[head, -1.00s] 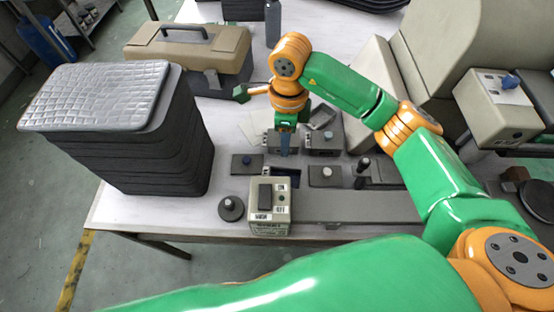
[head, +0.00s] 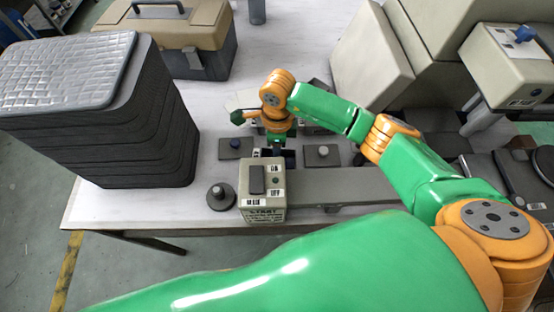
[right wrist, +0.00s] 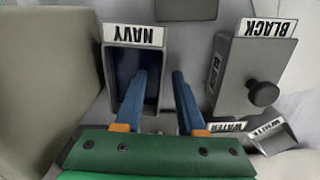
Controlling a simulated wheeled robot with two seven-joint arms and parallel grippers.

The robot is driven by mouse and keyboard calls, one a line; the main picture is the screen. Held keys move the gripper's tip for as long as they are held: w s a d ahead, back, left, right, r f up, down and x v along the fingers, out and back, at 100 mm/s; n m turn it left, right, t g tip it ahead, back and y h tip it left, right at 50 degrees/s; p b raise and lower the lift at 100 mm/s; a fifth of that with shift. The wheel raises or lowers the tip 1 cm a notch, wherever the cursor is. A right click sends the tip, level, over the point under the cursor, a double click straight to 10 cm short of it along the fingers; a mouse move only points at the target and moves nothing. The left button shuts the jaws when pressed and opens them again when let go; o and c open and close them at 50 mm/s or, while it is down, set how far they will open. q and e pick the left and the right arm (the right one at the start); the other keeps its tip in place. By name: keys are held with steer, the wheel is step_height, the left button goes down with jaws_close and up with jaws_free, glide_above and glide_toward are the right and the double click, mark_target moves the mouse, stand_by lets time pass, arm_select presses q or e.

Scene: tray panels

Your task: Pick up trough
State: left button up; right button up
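In the right wrist view, an open grey trough-like box (right wrist: 134,35) carries a NAVY label that reads upside down, and its inside is dark blue. My right gripper (right wrist: 163,74) is open with two blue fingers. The left finger overlaps the inside of the box and the right finger is outside its right wall; contact cannot be told. In the head view my right gripper (head: 281,142) points down over the panel, its fingertips mostly hidden by the wrist. My left gripper is not in view.
A BLACK-labelled box (right wrist: 257,65) with a knob is close on the right. A smaller open tray (right wrist: 272,135) lies below it. A START control box (head: 263,190) stands at the panel's front, with a stack of dark trays (head: 130,140) left and a toolbox (head: 205,60) behind.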

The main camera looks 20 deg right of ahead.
steer(key=shift+w+f, duration=0.1)
jaws_close()
stand_by(1.3)
